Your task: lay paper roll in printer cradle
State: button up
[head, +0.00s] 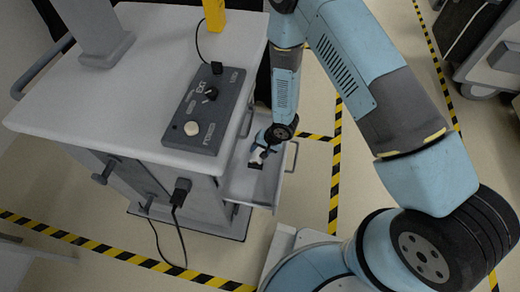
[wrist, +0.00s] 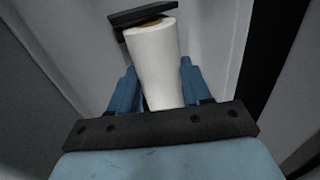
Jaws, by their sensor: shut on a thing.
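A white paper roll (wrist: 154,62) stands out between the two blue fingers of my gripper (wrist: 157,82) in the wrist view. The gripper is shut on it; the roll's brown core end faces away from my wrist. A dark flat piece (wrist: 141,16) is right at the roll's far end; whether they touch is unclear. In the head view, my gripper (head: 263,147) points down into the open drawer (head: 262,190), with the roll (head: 256,156) low inside it. Dark parts by the roll may be the printer cradle, but its shape is mostly hidden.
The drawer sticks out from the right side of a grey cart (head: 150,75). On the cart top are a control box (head: 208,107) with knobs and a yellow device (head: 214,14). A cable (head: 176,220) hangs at the front. Striped floor tape and another cart (head: 490,50) lie right.

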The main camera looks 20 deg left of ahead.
jog(key=o, duration=1.3)
jog(key=v, duration=1.3)
jog(key=shift+d+r, duration=0.15)
jog(key=shift+r, duration=0.15)
